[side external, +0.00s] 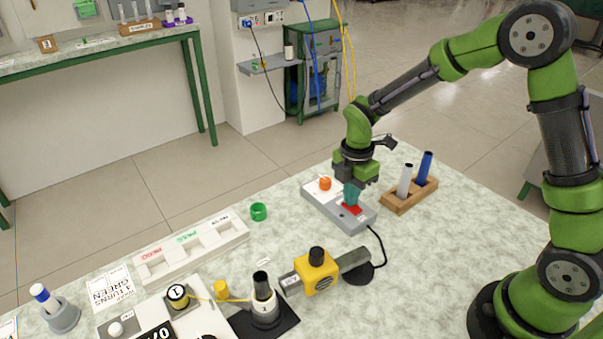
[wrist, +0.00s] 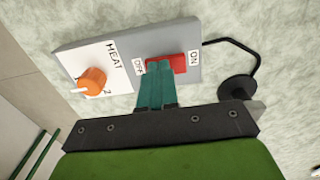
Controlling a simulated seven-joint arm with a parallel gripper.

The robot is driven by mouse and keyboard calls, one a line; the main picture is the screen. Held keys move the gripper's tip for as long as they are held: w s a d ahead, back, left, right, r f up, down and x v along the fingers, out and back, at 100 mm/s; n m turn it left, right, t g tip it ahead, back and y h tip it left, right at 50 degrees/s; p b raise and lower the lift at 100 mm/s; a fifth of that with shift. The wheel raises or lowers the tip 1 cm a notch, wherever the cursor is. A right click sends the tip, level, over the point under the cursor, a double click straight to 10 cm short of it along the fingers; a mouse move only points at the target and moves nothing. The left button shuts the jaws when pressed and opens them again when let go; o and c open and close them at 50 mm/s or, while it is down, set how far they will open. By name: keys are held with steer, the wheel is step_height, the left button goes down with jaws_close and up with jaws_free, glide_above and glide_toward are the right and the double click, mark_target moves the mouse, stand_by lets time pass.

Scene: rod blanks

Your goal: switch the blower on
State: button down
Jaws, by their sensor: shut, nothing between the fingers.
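A grey control box (side external: 330,204) lies on the bench, with a red switch (side external: 353,210) at one end. In the wrist view the red switch (wrist: 168,63) sits between an OFF label (wrist: 138,67) and an ON label (wrist: 194,60). I cannot tell which way it is tipped. My gripper (side external: 351,200) is shut and empty, pointing down at the switch. In the wrist view its teal fingertips (wrist: 158,66) cover the switch's OFF-side part; contact is unclear. An orange HEAT knob (side external: 325,184) is on the box's other end. A black cable (side external: 379,240) runs to a round black base.
A wooden block (side external: 410,197) with a white and a blue rod stands right of the box. A yellow body with a black knob (side external: 316,270) and grey bar lies in front.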

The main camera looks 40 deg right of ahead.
mark_target(355, 209)
steer(key=shift+s+r, duration=0.1)
steer(key=shift+s, duration=0.35)
steer(key=shift+r, duration=0.1)
step_height(355, 209, up, 14)
stand_by(0.4)
steer(key=shift+s+a, duration=0.15)
steer(key=shift+s, duration=0.35)
steer(key=shift+f, duration=0.2)
step_height(355, 209, down, 14)
steer(key=shift+r, duration=0.1)
